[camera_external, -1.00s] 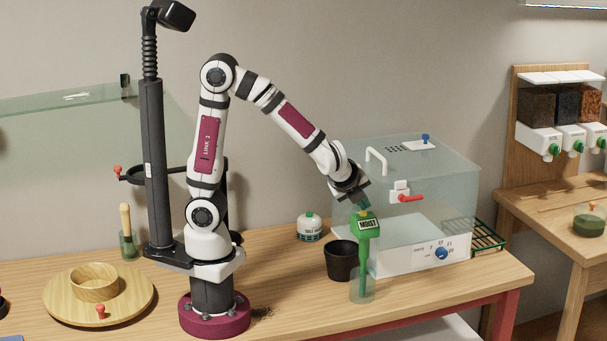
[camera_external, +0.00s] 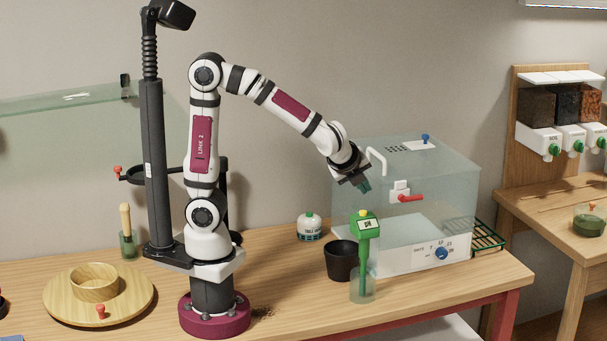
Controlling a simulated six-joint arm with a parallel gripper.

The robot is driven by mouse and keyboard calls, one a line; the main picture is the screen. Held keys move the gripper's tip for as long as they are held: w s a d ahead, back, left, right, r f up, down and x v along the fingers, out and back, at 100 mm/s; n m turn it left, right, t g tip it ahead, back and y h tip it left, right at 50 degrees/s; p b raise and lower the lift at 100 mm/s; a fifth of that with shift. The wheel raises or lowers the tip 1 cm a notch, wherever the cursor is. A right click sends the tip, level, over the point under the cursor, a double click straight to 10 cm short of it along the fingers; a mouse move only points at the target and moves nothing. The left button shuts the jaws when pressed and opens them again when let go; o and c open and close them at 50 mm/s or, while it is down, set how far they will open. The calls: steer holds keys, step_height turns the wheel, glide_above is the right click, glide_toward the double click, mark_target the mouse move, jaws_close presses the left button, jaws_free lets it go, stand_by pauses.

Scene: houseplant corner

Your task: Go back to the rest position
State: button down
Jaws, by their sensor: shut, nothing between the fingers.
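My gripper (camera_external: 364,186) is shut and empty, in the air above the green meter (camera_external: 365,228). There is a clear gap between the fingertips and the top of the meter. The meter stands upright in a clear cup (camera_external: 361,291) near the front of the bench. Its small display shows dark letters that seem to read "pH".
A black pot (camera_external: 341,262) stands just left of the meter. Behind is a clear propagator box (camera_external: 440,180) with a red-handled latch (camera_external: 411,198). A jar (camera_external: 309,227) stands behind the pot. A round wooden board (camera_external: 132,305) lies at left.

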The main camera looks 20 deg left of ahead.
step_height(320, 180, up, 3)
steer(key=shift+r, duration=0.1)
steer(key=w+a+f+n+g+y, duration=0.15)
steer(key=a+n, duration=0.25)
steer(key=a, duration=0.6)
steer(key=w+a+f+n+g+y, duration=0.1)
steer(key=w+a+n+g+y, duration=0.3)
steer(key=a, duration=0.6)
steer(key=s+a+f+n+g+h, duration=0.1)
steer(key=s+a+f+n, duration=0.1)
steer(key=s+a+n, duration=0.2)
steer(key=s+a+f+n+g+h, duration=0.1)
steer(key=s+a+f+n+g, duration=0.1)
steer(key=s+a+n, duration=0.3)
steer(key=s+f+n, duration=0.1)
steer(key=s+n, duration=0.3)
steer(key=s, duration=0.3)
steer(key=shift+a, duration=0.3)
steer(key=shift+f+h, duration=0.1)
steer(key=shift+h, duration=0.15)
